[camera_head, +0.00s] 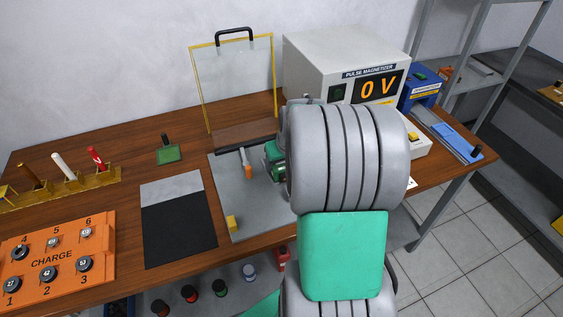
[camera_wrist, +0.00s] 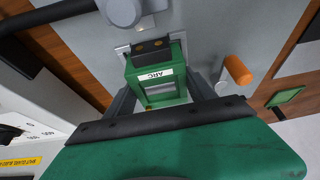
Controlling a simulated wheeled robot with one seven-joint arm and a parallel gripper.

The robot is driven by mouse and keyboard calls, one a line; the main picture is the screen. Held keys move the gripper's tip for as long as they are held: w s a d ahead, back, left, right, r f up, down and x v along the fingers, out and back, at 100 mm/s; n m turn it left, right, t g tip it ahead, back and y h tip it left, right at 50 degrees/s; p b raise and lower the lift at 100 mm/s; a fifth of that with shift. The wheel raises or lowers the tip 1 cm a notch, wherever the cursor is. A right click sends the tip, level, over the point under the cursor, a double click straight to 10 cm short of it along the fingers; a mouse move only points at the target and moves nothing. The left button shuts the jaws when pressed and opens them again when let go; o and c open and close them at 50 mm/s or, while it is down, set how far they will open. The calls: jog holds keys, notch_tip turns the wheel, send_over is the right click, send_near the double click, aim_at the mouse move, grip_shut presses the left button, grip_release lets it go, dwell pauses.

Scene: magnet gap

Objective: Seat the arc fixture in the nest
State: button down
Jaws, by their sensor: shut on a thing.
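The arc fixture (camera_wrist: 158,72) is a green block with a white ARC label and a dark top bar with two copper-coloured dots, in the middle of the wrist view. My gripper (camera_wrist: 163,98) is shut on it, a dark finger on each side. The fixture is over the grey base plate (camera_wrist: 205,35), which also shows in the head view (camera_head: 222,180). A pale grey edge by the fixture's far end may be part of the nest; I cannot tell whether the fixture touches or sits in it. In the head view my arm hides most of this area.
An orange-handled lever (camera_head: 247,170) stands on the plate, close beside the fixture in the wrist view (camera_wrist: 237,70). A yellow block (camera_head: 232,222) is at the plate's front. The clear guard (camera_head: 232,85) and the magnetizer (camera_head: 340,60), reading 0 V, stand behind. A black mat (camera_head: 178,235) lies left.

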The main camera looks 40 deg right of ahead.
jog(key=shift+c, duration=1.6)
grip_release()
jog(key=shift+f, duration=0.1)
